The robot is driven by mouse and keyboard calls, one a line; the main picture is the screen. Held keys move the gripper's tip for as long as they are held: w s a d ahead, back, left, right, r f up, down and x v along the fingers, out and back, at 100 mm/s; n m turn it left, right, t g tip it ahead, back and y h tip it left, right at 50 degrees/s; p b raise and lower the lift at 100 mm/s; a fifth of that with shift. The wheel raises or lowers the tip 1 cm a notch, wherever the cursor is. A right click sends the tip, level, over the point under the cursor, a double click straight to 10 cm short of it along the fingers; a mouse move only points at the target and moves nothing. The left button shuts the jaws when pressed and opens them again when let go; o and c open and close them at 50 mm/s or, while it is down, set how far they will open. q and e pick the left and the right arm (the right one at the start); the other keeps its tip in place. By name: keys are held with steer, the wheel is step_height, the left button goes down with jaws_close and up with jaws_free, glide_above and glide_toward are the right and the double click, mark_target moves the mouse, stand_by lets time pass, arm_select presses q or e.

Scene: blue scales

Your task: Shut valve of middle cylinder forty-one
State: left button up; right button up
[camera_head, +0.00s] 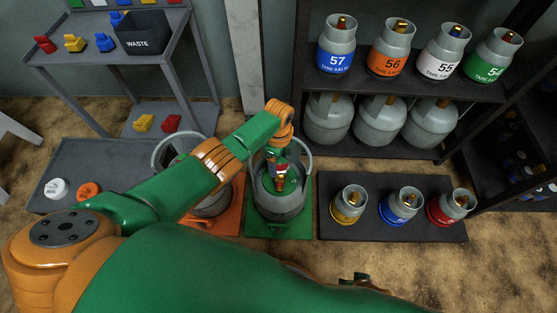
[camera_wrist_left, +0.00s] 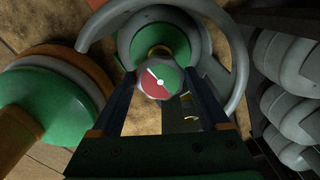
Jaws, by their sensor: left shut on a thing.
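A grey gas cylinder (camera_head: 264,207) with a ring-shaped guard stands upright on a green mat (camera_head: 300,226). My left gripper (camera_head: 281,172) reaches down inside its guard from above. In the left wrist view, the two fingers are on either side of a round valve knob (camera_wrist_left: 160,82) and shut on it. The knob's face is half red, half green, with a white pointer toward the upper left, near the colour border. I cannot read a number on this cylinder. A dark part low in the head view (camera_head: 358,281) may be my right gripper; its fingers are unclear.
Another grey cylinder (camera_head: 212,206) on an orange mat (camera_head: 228,217) stands close on the left, partly behind my left arm. Three small cylinders stand on a dark mat (camera_head: 387,229) at the right. A shelf (camera_head: 440,93) of cylinders and a cart with a waste bin (camera_head: 139,35) stand behind.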

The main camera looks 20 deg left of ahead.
mark_target(279, 163)
arm_select(q)
steer(key=shift+m, duration=0.6)
arm_select(e)
steer(key=shift+w+r, duration=0.2)
arm_select(q)
steer(key=o, duration=1.2)
steer(key=shift+o, duration=0.2)
steer(key=shift+r, duration=0.35)
step_height(279, 163, up, 6)
steer(key=p, duration=0.5)
steer(key=shift+r, duration=0.25)
arm_select(e)
steer(key=s+d, duration=0.3)
steer(key=s, duration=0.2)
steer(key=shift+d+f+h, duration=0.2)
steer(key=shift+d+h, duration=0.1)
steer(key=shift+d, duration=0.05)
